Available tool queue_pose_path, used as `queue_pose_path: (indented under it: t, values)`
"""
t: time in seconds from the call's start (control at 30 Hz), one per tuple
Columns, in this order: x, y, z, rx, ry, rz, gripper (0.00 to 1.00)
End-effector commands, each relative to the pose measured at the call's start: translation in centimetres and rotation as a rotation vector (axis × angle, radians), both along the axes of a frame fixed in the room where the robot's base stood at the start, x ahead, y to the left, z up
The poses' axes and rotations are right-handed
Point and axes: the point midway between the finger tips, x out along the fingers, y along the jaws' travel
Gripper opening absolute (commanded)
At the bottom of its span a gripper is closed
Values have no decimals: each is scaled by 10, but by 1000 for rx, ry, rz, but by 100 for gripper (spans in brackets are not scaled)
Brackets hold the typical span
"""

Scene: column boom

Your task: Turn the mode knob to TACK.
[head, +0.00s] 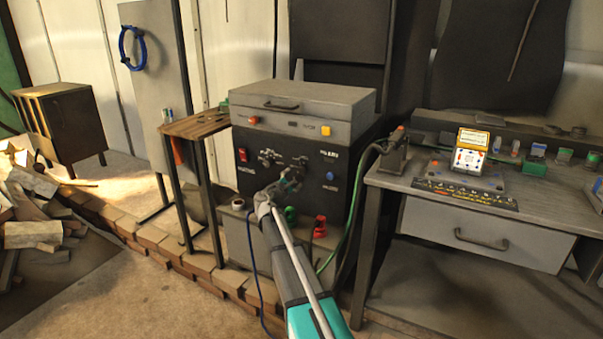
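The grey and black machine (263,193) stands at the centre of the head view. Its dark front panel has a red rocker switch (242,155) at left and a round blue knob or button (330,176) at right. My gripper (290,178) is in front of the middle of this panel, close to its face. Pale marks (270,157) show just above and left of the gripper. The mode knob is not clearly visible; my gripper may cover it. The panel lettering is too small to read. I cannot tell whether the fingers are open, shut or touching anything.
Green and red connectors (320,226) sit low on the machine's front. A green cable (352,205) runs down its right side. A workbench (480,240) with a drawer stands at right, a small wooden-topped stand (195,124) at left. Bricks (150,237) edge the floor.

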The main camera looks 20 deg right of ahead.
Motion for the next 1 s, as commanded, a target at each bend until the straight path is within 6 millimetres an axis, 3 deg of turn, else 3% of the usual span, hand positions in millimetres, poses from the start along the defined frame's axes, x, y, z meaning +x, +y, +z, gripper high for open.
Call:
queue_pose_path:
  t: [0.1,0.4,0.87,0.9,1.0]
  values:
    - [15,-15,0,0,0,-1,82]
    - [36,-42,0,0,0,0,82]
    - [39,-48,0,0,0,0,82]
    - [39,-48,0,0,0,0,80]
    - [39,-48,0,0,0,0,61]
